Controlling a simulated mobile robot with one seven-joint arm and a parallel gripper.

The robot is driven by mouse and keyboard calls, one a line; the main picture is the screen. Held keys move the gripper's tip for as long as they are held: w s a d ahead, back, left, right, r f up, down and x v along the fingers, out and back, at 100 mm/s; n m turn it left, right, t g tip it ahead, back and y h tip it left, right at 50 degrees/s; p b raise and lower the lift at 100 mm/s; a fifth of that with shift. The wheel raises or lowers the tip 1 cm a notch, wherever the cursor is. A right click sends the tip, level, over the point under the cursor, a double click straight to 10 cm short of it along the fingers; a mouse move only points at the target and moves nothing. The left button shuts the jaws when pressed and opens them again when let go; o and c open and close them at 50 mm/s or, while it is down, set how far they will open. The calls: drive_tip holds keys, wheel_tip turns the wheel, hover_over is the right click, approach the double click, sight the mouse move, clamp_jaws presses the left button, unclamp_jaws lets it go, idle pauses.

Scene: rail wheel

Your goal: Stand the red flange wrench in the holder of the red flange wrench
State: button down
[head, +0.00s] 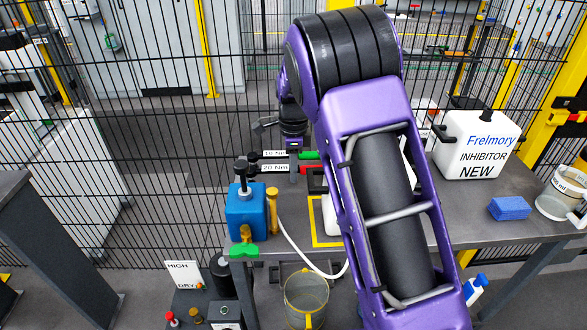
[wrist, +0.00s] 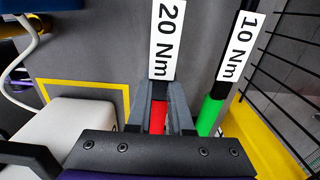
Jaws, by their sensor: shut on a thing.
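The red flange wrench, with a red grip and a white "20 Nm" label, shows in the wrist view (wrist: 158,118) and near the back of the bench in the head view (head: 310,170). My gripper (wrist: 160,108) is shut on its red grip. I cannot tell whether the wrench touches the bench. A green wrench labelled "10 Nm" (wrist: 210,114) lies beside it, about parallel, outside the jaws. I cannot make out the holder of the red wrench.
A blue box (head: 246,212) with a black-topped fitting stands at the bench's left edge. A white "Frelmory" container (head: 472,146), a blue sponge (head: 510,208) and a clear jug (head: 562,195) stand right. Wire fencing (head: 150,120) runs behind. My arm hides the bench's middle.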

drive_tip(key=shift+f, duration=0.35)
drive_tip(key=c, duration=0.7)
unclamp_jaws()
drive_tip(key=shift+c, duration=0.2)
wheel_tip(320, 180, up, 18)
drive_tip(key=p, duration=0.1)
drive_tip(key=shift+f, duration=0.25)
